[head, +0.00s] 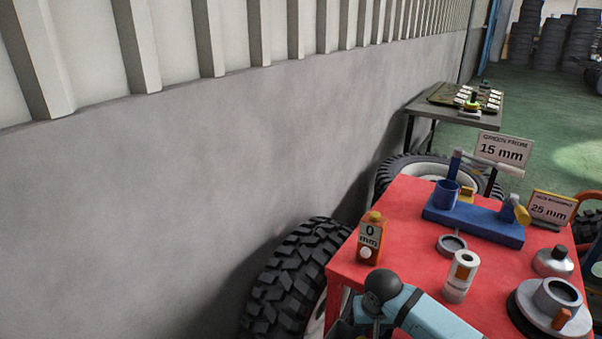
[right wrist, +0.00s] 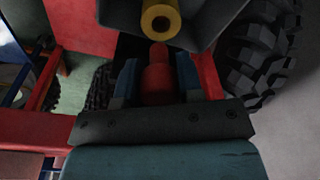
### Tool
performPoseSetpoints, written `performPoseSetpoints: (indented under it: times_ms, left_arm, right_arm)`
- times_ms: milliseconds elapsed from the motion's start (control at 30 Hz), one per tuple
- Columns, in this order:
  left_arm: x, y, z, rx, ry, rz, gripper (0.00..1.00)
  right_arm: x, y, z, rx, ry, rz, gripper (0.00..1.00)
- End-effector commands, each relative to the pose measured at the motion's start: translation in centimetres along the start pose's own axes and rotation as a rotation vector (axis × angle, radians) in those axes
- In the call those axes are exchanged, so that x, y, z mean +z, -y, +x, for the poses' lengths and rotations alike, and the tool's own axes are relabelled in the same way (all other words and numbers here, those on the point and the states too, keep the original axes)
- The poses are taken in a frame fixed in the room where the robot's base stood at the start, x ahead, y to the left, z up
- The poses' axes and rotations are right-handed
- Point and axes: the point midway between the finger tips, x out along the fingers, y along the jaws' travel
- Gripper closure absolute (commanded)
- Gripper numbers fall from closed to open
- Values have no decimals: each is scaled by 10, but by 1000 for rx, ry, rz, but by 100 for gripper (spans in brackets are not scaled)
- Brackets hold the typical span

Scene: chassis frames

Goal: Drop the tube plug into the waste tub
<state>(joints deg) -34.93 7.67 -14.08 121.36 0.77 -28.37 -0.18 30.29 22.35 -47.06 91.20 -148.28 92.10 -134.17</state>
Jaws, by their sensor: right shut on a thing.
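My right gripper (right wrist: 157,72) shows in the right wrist view with its two blue fingers shut on a red, round-ended plug (right wrist: 157,84). The plug's tip points toward a dark grey tub (right wrist: 208,32), which I take to be the waste tub. A yellow cylinder with a hole in its end (right wrist: 160,20) shows in or at the tub, just beyond the plug's tip. I cannot tell whether they touch. In the head view my right arm is low at the table's near left corner; its fingers and the plug are hidden there. My left gripper is not in view.
A red table (head: 400,237) carries an orange carton (head: 371,238), a white cylinder (head: 461,277), a grey ring (head: 451,245), a blue fixture (head: 475,222) and a round flanged part (head: 553,300). A tyre (head: 290,275) stands between table and wall. Another table (head: 470,119) is behind.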

Motion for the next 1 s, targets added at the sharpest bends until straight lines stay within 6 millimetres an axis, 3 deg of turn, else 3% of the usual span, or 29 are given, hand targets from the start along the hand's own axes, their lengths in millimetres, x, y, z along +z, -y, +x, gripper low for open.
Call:
performPoseSetpoints:
  times_ms: [33,200,567,600,700,1000]
  left_arm:
    - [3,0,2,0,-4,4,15]
    - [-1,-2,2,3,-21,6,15]
    - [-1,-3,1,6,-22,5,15]
    - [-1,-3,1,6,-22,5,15]
    - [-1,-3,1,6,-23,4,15]
    - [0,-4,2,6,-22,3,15]
  right_arm:
    - [2,0,10,-1,3,2,92]
    - [3,0,22,-1,1,1,92]
    - [3,0,24,1,0,1,92]
    - [3,0,24,1,0,0,61]
    - [3,0,24,1,0,0,38]
    - [3,0,23,1,-1,0,36]
